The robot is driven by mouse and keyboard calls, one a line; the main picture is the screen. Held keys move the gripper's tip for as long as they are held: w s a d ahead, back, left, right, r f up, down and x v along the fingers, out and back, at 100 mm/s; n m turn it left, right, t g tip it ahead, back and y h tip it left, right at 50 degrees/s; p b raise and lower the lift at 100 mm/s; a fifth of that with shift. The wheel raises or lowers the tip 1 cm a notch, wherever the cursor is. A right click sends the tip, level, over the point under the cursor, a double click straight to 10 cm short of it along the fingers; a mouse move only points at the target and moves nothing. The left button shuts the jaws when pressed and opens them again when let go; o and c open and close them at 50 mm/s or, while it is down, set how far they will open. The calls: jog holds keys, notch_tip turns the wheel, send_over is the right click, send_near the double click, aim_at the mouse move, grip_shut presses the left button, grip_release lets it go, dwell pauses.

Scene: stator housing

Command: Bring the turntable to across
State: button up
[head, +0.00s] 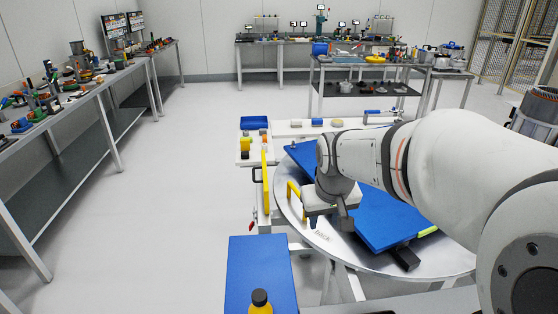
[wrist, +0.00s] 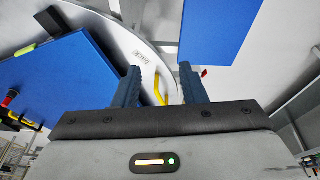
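The turntable (head: 285,208) is a round grey metal disc in the middle right of the head view, with a long blue board (head: 385,222) lying diagonally across it. A yellow handle (head: 293,190) stands at its left rim. My gripper (head: 328,222) is over the disc's near left part, close to the handle and a printed label. In the wrist view, my gripper (wrist: 158,72) has its two dark fingers spread apart. My arm hides the turntable's right side.
Workbenches line the left and back. The left floor is clear.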

jog(key=w+f+n+t, duration=0.1)
jog(key=w+f, duration=0.1)
jog(key=w, duration=0.7)
jog(key=w+f+n, duration=0.1)
jog(key=w+f, duration=0.1)
jog(key=w, duration=0.8)
jog(key=p, duration=0.2)
send_near(297, 191)
jog(key=shift+n+t, duration=0.4)
jog(key=x, duration=0.8)
jog(key=shift+s+f, duration=0.25)
jog(key=shift+f, duration=0.05)
jog(key=shift+c, duration=0.2)
grip_shut()
jog(key=shift+a, duration=0.1)
